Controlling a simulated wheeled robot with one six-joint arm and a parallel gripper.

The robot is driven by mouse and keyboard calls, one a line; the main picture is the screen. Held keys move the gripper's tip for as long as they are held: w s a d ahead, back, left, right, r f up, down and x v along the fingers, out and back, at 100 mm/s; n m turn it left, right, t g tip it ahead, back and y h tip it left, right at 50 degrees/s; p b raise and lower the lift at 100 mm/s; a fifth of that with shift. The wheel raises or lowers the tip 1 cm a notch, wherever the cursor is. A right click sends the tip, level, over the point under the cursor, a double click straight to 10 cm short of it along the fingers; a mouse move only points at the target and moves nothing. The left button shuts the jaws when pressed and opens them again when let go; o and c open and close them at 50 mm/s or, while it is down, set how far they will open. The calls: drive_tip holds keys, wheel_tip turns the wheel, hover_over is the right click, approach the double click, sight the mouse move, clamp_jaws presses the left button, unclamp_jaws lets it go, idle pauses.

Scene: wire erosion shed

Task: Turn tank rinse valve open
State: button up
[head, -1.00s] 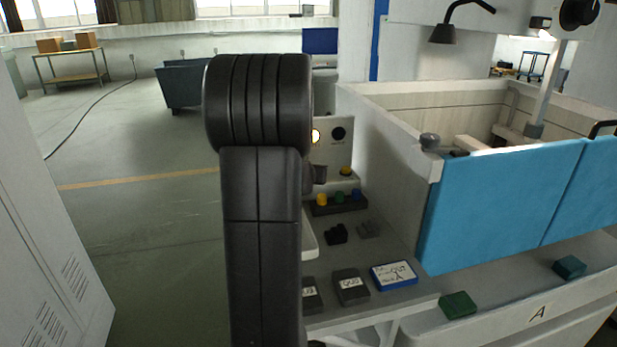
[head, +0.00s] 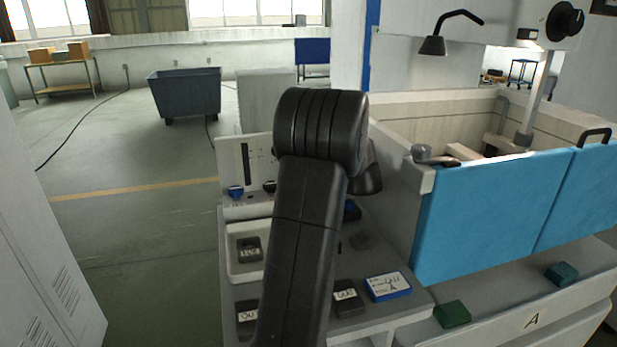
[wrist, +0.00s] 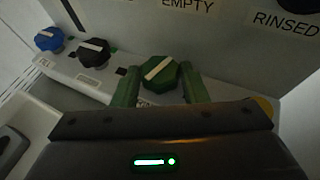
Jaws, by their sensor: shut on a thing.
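A green octagonal knob (wrist: 158,74) with a pale bar across it sits on a light panel ledge in the wrist view. The bar slants from lower left to upper right. My gripper (wrist: 158,84) has its green fingers on either side of this knob and is shut on it. The writing below the knob is mostly hidden, so I cannot read which valve it is. In the head view my own arm hides the gripper and the green knob.
A blue knob (wrist: 49,39) and a black knob (wrist: 93,51) stand left of the green one. A yellow part (wrist: 264,106) shows at right. Blue tank panels (head: 495,210) stand right of my arm. A labelled blue-edged card (head: 387,286) lies on the bench.

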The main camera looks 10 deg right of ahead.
drive_tip(key=shift+w+d+r+n+g+y+p, duration=0.1)
drive_tip(key=shift+n+g+y+p, duration=0.2)
drive_tip(key=shift+n+y+p, duration=0.2)
drive_tip(key=shift+w+d+n+g+y+p, duration=0.1)
drive_tip(key=shift+n+g+y+p, duration=0.25)
drive_tip(key=shift+n+y, duration=0.2)
drive_tip(key=o, duration=0.7)
wheel_tip(320, 180, up, 10)
